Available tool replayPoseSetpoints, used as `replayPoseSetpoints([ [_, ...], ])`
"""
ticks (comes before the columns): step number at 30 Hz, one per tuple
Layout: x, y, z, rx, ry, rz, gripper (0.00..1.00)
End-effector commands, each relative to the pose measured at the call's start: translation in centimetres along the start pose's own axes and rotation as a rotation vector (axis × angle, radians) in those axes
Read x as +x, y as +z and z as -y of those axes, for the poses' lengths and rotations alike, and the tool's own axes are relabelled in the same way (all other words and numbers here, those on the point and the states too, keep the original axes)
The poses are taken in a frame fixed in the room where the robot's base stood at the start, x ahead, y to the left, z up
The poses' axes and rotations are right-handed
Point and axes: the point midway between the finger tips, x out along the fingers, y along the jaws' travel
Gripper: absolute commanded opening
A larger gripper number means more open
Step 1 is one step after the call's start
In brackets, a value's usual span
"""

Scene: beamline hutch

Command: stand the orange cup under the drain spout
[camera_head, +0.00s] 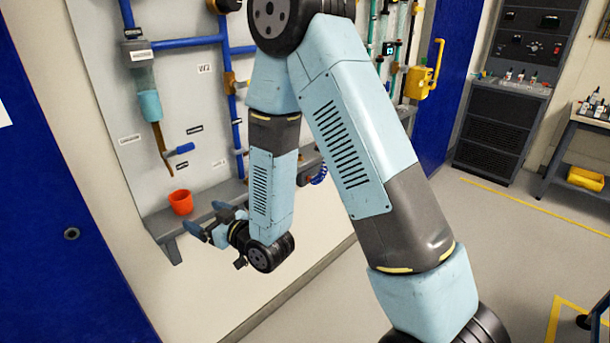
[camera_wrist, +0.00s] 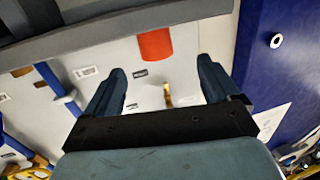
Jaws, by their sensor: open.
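The orange cup (camera_head: 181,203) stands upright on a narrow grey wall shelf (camera_head: 160,226). The brass drain spout (camera_head: 166,163) hangs from a pale blue cylinder on the panel. Its lower end is above the cup and slightly left of it; I cannot tell whether they line up in depth. My gripper (camera_head: 202,216) is open and empty, just right of and below the cup. In the wrist view, which is upside down, the cup (camera_wrist: 155,44) is beyond the gap between my fingertips (camera_wrist: 161,66), apart from them. The spout (camera_wrist: 168,96) shows below it there.
Blue pipes (camera_head: 189,43) and a blue valve handle (camera_head: 180,150) are on the panel near the spout. A blue door or post (camera_head: 60,190) stands at the left. A grey cabinet (camera_head: 500,125) and a bench with bottles are far right. The floor between is mostly clear.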

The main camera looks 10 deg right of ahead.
Motion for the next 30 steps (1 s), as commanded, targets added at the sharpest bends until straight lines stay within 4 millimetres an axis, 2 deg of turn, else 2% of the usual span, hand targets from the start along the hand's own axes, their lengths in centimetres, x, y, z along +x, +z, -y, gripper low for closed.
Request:
replayPoseSetpoints([
  [5, -0.1, -0.8, -1.5, -0.012, 0.024, 0.022, 0.89],
  [10, -0.6, -3.0, -4.6, -0.041, 0.083, 0.11, 0.89],
  [14, -1.7, -5.0, -7.4, -0.057, 0.142, 0.2, 0.89],
  [23, -6.7, -9.8, -13.0, -0.046, 0.296, 0.398, 0.89],
  [30, -12.8, -13.5, -15.9, 0.009, 0.42, 0.545, 0.89],
])
